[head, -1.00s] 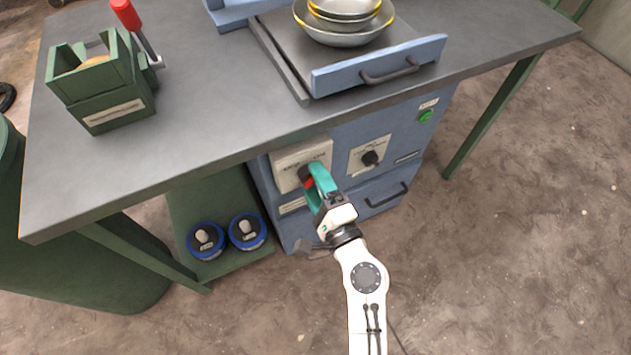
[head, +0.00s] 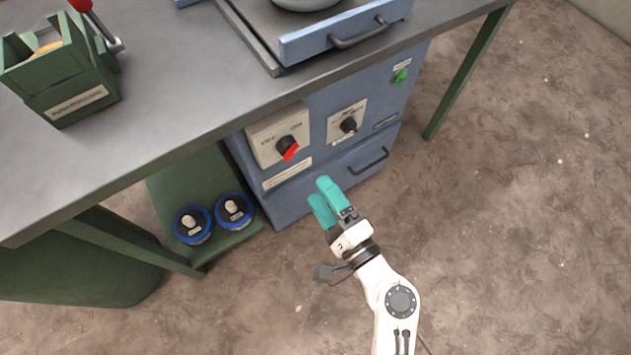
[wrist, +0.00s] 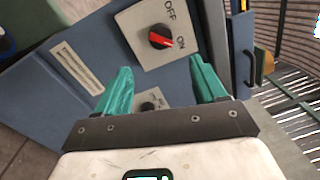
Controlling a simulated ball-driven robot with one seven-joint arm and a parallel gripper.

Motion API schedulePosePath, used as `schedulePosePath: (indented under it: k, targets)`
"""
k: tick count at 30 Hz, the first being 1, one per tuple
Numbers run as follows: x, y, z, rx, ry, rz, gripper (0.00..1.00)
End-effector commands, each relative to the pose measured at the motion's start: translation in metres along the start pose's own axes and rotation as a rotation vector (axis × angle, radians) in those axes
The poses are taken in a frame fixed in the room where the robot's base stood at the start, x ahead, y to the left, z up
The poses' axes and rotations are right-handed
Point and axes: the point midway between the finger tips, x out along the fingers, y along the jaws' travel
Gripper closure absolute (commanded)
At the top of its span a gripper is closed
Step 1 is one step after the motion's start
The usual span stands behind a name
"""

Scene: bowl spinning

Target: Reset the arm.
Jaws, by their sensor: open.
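My gripper (head: 328,200) has two teal fingers and is open and empty. In the head view it hangs in front of the blue cabinet (head: 290,208), below the knobs and apart from them. In the wrist view the fingers (wrist: 160,85) are spread, with the cabinet front beyond them. A black knob with a red mark (head: 288,148) sits on a pale OFF/ON plate. The red mark of this knob (wrist: 160,37) points toward ON in the wrist view. My white arm comes up from the bottom right of the head view.
A second black knob (head: 348,125) and a green button (head: 400,77) are on the cabinet. The grey table (head: 170,80) bears a green box (head: 70,95) and a blue-edged tray (head: 340,30). Two blue-rimmed round items (head: 194,225) lie on the lower shelf. The floor at right is clear.

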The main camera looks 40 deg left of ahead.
Motion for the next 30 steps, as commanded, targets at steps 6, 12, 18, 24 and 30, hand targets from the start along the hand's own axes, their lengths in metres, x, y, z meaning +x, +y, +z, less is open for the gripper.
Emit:
schedulePosePath:
  k: [6,12,18,24,30]
  targets:
    - [-0.002,0.0,0.0,0.0,0.0,0.0,0.3]
    - [-0.002,0.0,0.0,0.0,0.0,0.0,0.3]
    - [-0.002,0.0,0.0,0.0,0.0,0.0,0.3]
    - [-0.027,0.011,-0.01,-0.152,-0.011,0.113,0.3]
    - [-0.111,0.046,-0.04,-0.464,-0.035,0.481,0.3]
